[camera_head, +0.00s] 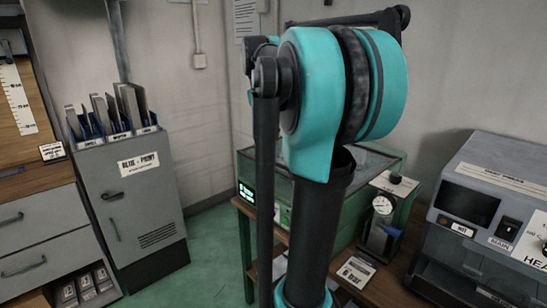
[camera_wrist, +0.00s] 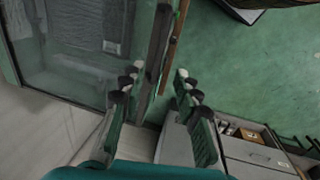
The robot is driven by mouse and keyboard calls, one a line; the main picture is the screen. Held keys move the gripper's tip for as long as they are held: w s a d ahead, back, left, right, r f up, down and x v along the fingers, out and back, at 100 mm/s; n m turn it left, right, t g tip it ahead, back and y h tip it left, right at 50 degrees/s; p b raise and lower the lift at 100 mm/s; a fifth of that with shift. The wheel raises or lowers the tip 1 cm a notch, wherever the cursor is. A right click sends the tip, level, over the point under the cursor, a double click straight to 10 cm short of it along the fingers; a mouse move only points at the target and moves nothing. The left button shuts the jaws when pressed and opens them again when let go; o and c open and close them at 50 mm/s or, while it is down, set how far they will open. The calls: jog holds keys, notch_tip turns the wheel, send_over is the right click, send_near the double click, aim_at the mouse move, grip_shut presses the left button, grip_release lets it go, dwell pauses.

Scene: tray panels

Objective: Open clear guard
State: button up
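The clear guard (camera_wrist: 70,62) is a see-through panel in a green frame at the upper left of the wrist view. A dark bar and a brown strip run along its right edge, lying between the fingers in the picture. My gripper (camera_wrist: 157,80) is open, with its two fingers spread either side of that edge. I cannot tell whether either finger touches it. In the head view, a green-framed machine (camera_head: 398,160) with a clear top stands behind my arm. My arm hides much of it, and my gripper does not show there.
A gauge unit (camera_head: 383,206) stands on the wooden bench (camera_head: 382,285), right of the green machine. A grey heat press (camera_head: 490,190) is at the far right. A grey cabinet (camera_head: 133,200) and drawers (camera_head: 35,240) are at left. Green floor (camera_head: 215,240) lies open between.

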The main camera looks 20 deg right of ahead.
aim_at(274, 162)
jog(key=f, duration=0.3)
jog(key=d+f, duration=0.1)
jog(key=f, duration=0.5)
jog(key=shift+w+d, duration=0.25)
jog(key=shift+d, duration=0.05)
jog(key=shift+r, duration=0.1)
grip_shut()
